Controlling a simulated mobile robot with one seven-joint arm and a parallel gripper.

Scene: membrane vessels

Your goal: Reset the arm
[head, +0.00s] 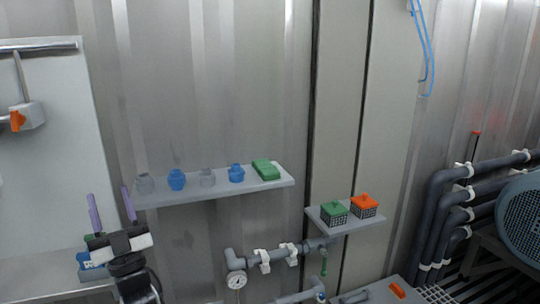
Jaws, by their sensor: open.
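My gripper (112,212) is at the lower left, with its two purple fingers apart and pointing up. It is open, and nothing shows between the fingers. It stands in front of the left end of a grey wall shelf (275,183). The part of my arm below the gripper runs out of the bottom of the picture.
The shelf holds two blue pieces (177,180), two grey pieces (207,178) and a green block (264,169). Pipes with a gauge (237,281) run below.

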